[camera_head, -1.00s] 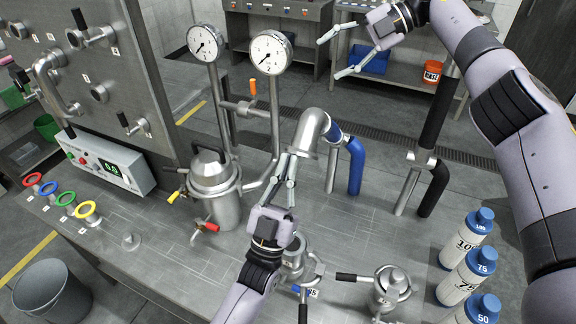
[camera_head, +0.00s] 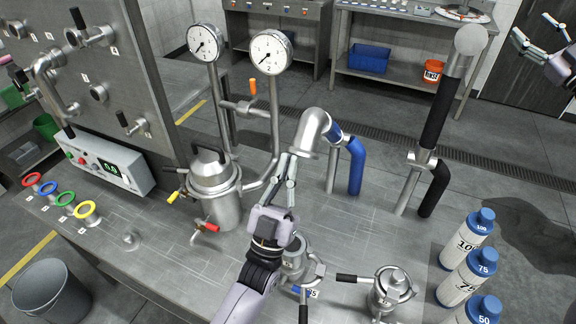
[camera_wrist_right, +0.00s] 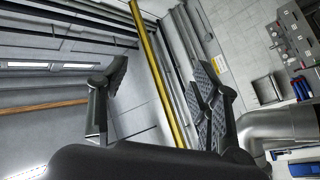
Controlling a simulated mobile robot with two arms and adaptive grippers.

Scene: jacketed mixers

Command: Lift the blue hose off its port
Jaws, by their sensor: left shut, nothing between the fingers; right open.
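The blue hose (camera_head: 356,165) bends down to the bench at the middle of the head view. A slim steel post stands next to the hose. My left gripper (camera_head: 287,160) is shut and empty, pointing up just below and left of the elbow's mouth; I cannot tell whether it touches the elbow. My right gripper (camera_head: 535,35) is open and empty at the top right, far from the hose. Its spread fingers also show in the right wrist view (camera_wrist_right: 160,85).
A jacketed vessel (camera_head: 213,190) with two gauges stands left of my left gripper. A black-sleeved pipe (camera_head: 437,110) stands to the right of the hose. Several blue-capped bottles (camera_head: 466,240) line the right bench edge. Small mixers (camera_head: 389,290) stand at the front. Bench around the hose's foot is clear.

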